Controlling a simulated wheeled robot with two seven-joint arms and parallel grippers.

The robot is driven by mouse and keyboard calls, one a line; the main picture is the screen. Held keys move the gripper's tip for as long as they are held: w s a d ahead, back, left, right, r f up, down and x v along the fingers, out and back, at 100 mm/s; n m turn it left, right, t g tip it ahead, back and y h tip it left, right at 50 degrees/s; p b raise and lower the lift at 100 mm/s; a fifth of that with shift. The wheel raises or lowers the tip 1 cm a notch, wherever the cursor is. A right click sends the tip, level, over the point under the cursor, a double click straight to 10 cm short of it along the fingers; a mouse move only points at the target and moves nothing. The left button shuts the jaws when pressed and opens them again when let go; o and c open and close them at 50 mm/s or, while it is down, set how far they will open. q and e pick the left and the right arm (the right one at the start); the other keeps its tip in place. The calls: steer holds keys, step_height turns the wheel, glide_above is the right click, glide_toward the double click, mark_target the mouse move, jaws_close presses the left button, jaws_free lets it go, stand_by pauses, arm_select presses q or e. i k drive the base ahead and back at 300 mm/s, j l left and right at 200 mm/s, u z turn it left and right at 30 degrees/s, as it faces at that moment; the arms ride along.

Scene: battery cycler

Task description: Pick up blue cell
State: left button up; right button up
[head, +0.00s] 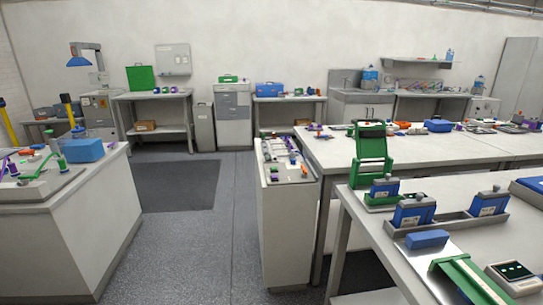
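Neither of my grippers shows in the head view. Several blue box-shaped things with grey tops stand on the near right bench (345,203): one at the green stand (384,189), one in the middle (413,211) and one at the right (488,204). A plain blue block (427,239) lies in front of the grey tray (457,221). I cannot tell which of these is the blue cell.
A left counter (85,215) holds a blue box (82,150) and small parts. A narrow white cabinet (287,225) stands beside the long table (400,148). Grey floor (195,245) is clear between the left counter and the cabinet. A dark mat (178,186) lies farther back.

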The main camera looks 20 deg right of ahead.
mark_target(405, 218)
steer(key=i+z, duration=0.2)
steer(key=z, duration=0.25)
steer(key=i+j+z, duration=0.1)
steer(key=z, duration=0.4)
steer(key=i+j+z, duration=0.2)
steer(key=z, duration=0.25)
steer(key=i+j+z, duration=0.2)
steer(key=z, duration=0.25)
steer(key=i+j+z, duration=0.15)
steer(key=j+z, duration=0.15)
steer(key=z, duration=0.2)
steer(key=j+z, duration=0.25)
steer(key=z, duration=0.2)
steer(key=j+z, duration=0.45)
steer(key=i+l, duration=0.05)
steer(key=l, duration=0.05)
